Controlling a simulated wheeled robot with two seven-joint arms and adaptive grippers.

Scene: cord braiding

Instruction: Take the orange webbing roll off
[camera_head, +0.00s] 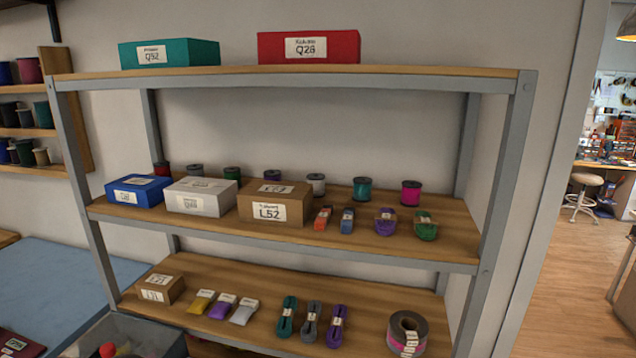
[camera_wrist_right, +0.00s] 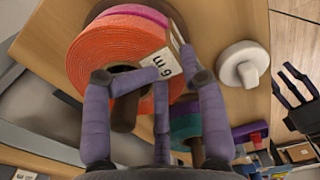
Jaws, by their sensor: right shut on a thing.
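The orange webbing roll (camera_wrist_right: 110,50) shows large in the right wrist view. It has a brown core and a white "6 m" label, and a magenta band lies behind its orange face. My right gripper (camera_wrist_right: 155,85) is shut on it, with fingers at the core and beside the label. The fingers hide part of the core and lower rim. A dark fingered shape at the right edge of that view looks like my left gripper (camera_wrist_right: 292,92), its fingers spread and empty. Neither gripper shows in the head view, and I cannot make out the orange roll there.
The head view shows a grey-framed shelf (camera_head: 300,75) with boxes, spools and cord bundles. A grey and pink roll (camera_head: 407,333) stands at the lower right. In the wrist view, a white knob-like piece (camera_wrist_right: 243,64) and a teal roll (camera_wrist_right: 186,130) are close to the orange roll.

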